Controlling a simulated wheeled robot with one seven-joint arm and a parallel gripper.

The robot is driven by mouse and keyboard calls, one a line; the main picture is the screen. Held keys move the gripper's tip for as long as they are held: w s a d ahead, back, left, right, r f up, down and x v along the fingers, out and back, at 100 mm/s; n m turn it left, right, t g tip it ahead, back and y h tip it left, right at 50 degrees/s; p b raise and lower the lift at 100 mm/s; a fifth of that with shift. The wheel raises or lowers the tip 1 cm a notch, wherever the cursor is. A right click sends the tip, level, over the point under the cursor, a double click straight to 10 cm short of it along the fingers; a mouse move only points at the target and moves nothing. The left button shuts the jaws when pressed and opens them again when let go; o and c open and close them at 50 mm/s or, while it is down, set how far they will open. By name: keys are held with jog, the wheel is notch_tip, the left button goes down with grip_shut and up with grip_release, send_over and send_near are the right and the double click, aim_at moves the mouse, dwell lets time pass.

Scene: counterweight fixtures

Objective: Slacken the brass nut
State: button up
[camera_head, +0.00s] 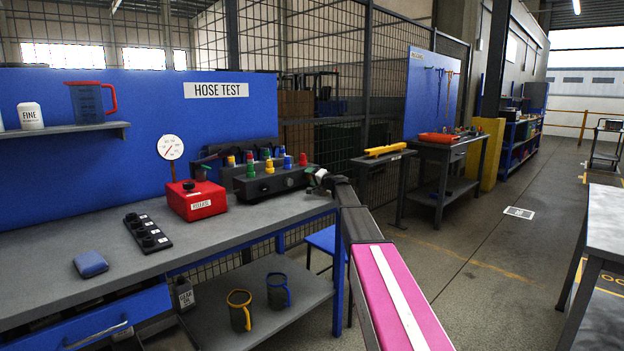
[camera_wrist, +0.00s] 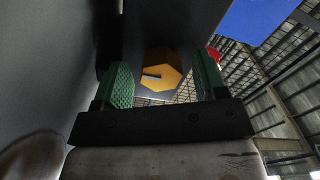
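The brass nut (camera_wrist: 160,62) is a golden hexagon with a pale stub or slot at its middle, seen in the wrist view on a grey surface. My gripper (camera_wrist: 163,76) is open, with one green ribbed finger on each side of the nut in the picture and a visible gap on both sides. The nut looks a little beyond the fingertips; I cannot tell the exact depth. In the head view my gripper (camera_head: 319,179) is at the right end of a dark box (camera_head: 270,184) with coloured knobs on the bench. The nut cannot be made out there.
A red box with a round gauge (camera_head: 196,200), a black socket strip (camera_head: 147,233) and a blue pouch (camera_head: 91,264) are on the bench (camera_head: 60,245). Two mugs (camera_head: 240,309) stand on the lower shelf. Open floor (camera_head: 480,255) lies to the right.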

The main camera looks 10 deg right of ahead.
jog(key=shift+s+d, duration=0.1)
jog(key=v, duration=0.9)
jog(key=shift+s+d, duration=0.2)
jog(key=shift+s, duration=0.15)
jog(key=shift+s+d, duration=0.25)
